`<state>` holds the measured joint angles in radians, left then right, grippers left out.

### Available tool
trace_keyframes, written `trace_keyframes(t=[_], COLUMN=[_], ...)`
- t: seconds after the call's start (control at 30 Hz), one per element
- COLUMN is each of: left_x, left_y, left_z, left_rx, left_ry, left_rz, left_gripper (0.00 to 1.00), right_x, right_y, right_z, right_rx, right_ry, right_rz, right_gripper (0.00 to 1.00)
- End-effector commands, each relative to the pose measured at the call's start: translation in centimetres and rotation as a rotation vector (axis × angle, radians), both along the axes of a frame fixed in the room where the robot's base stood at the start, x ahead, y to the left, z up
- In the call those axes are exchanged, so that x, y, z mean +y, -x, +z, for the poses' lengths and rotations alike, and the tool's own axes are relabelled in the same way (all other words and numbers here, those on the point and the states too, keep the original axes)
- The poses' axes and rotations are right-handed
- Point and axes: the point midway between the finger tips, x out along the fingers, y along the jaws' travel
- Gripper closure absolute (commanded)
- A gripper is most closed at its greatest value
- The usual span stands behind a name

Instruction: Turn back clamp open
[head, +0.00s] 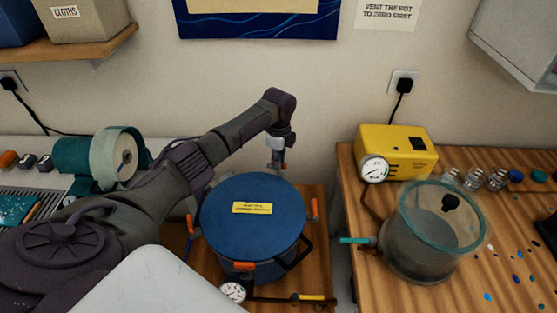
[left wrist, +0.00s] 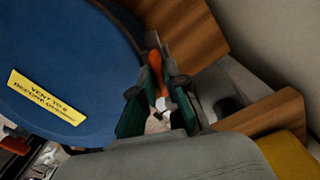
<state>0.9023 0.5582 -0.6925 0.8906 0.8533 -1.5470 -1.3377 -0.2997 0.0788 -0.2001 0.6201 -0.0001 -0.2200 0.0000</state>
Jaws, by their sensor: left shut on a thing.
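The blue pressure pot (head: 240,225) stands on a wooden surface, its round blue lid (left wrist: 60,60) bearing a yellow label (head: 252,208). My left gripper (head: 277,166) reaches over to the far edge of the lid and is shut on the back clamp. In the left wrist view the back clamp (left wrist: 155,68) shows an orange handle and a metal end between the fingers (left wrist: 158,112). In the head view the gripper mostly hides it. Other orange clamps sit at the left (head: 191,225), right (head: 314,208) and front (head: 243,266) of the rim. My right gripper is not in view.
A pressure gauge (head: 233,292) and a hose fitting with a yellow part (head: 312,297) are at the pot's front. A yellow pump (head: 397,152) and a clear chamber (head: 418,238) stand on the right table. A wall rises close behind the pot.

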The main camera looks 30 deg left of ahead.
Motion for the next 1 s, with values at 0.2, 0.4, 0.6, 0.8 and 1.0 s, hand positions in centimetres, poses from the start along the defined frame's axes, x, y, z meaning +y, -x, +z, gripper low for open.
trace_keyframes(t=[0.2, 0.4, 0.6, 0.8, 1.0], left_x=[-0.1, -0.2, -0.1, 0.0, 0.0], left_y=[-0.1, -0.1, -0.1, 0.0, -0.1], left_z=[0.1, 0.1, 0.0, 0.1, 2.0], left_rx=[-0.004, -0.004, -0.001, -0.001, -0.005], left_ry=[0.004, 0.004, 0.002, 0.001, 0.000], left_rz=[-0.005, -0.005, -0.004, -0.003, -0.004], left_gripper=[1.00, 0.81, 0.62, 0.62, 0.62], right_x=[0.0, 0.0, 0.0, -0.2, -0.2], right_y=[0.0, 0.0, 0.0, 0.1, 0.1], right_z=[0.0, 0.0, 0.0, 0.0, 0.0], right_rx=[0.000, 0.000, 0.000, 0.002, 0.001], right_ry=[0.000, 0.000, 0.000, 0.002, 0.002], right_rz=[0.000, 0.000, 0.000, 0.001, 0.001], right_gripper=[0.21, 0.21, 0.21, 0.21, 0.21])
